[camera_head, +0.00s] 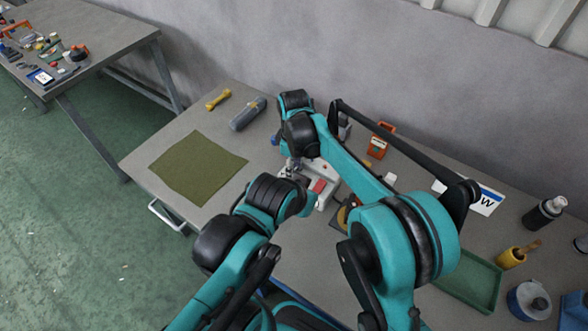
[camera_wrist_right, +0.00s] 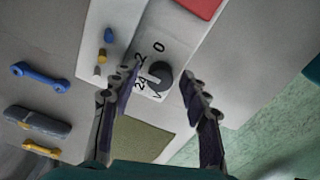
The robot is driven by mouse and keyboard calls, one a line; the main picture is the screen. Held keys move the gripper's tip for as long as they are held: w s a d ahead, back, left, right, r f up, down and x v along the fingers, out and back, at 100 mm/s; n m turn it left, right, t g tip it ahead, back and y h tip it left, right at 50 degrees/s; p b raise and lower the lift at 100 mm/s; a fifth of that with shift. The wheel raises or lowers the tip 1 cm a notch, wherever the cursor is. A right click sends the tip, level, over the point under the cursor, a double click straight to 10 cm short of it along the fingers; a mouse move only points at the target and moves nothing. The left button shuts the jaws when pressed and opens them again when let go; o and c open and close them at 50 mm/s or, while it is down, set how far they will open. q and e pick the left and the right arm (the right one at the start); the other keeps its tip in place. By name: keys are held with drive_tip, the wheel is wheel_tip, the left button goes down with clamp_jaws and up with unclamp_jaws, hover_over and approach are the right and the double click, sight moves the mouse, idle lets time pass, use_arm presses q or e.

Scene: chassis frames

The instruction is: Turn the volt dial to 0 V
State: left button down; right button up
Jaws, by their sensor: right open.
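The volt dial (camera_wrist_right: 160,76) is a dark round knob on a pale panel (camera_wrist_right: 178,38) in the right wrist view. Labels 0, a partly covered 2, 24 and V stand around it. A pale mark seems to face the 24 side, but its exact setting is unclear. My right gripper (camera_wrist_right: 162,90) is open, with one finger on each side of the dial and no clear contact. In the head view, the white device (camera_head: 328,180) with its red part is partly hidden by my arms, and the dial cannot be made out. My left gripper is hidden behind its arm.
A green mat (camera_head: 198,167) lies left of the device, with a grey case (camera_head: 248,114) and a yellow tool (camera_head: 218,99) behind it. An orange-red box (camera_head: 380,141) stands at the back. A green tray (camera_head: 466,280) lies at the right.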

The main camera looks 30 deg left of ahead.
clamp_jaws()
drive_tip(key=m+p, duration=0.1)
drive_tip(key=m, duration=0.4)
drive_tip(key=shift+r+m, duration=0.1)
drive_tip(key=shift+m, duration=0.2)
drive_tip(key=m+p, duration=0.1)
drive_tip(key=m, duration=0.5)
drive_tip(key=shift+m, duration=0.3)
idle(0.3)
